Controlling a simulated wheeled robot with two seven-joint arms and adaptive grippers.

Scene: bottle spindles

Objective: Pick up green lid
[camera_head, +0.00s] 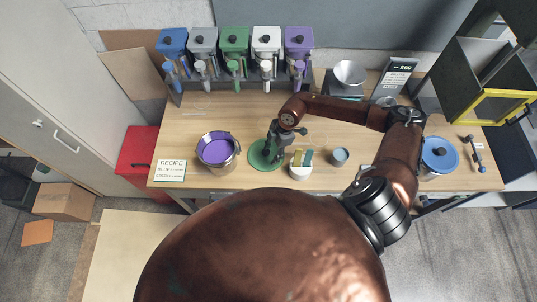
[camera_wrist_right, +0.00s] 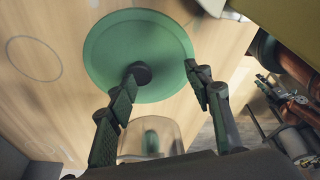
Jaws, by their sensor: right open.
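The green lid (camera_head: 257,161) is a flat round disc lying on the wooden table, between the purple bucket and a white round container. In the right wrist view the lid (camera_wrist_right: 110,50) shows almost whole, with a dark round knob (camera_wrist_right: 141,70) on it. My right gripper (camera_head: 272,155) is over the lid in the head view and hides part of it. In the wrist view its fingers (camera_wrist_right: 160,76) are apart and empty. The knob is close to the left finger's tip; I cannot tell whether they touch. My left gripper is not in view.
The purple-filled bucket (camera_head: 232,152) stands left of the lid. The white container (camera_head: 300,172) and a small grey cup (camera_head: 340,157) stand to its right. A blue lid (camera_head: 440,152) is farther right. Several coloured dispensers (camera_head: 234,42) line the back.

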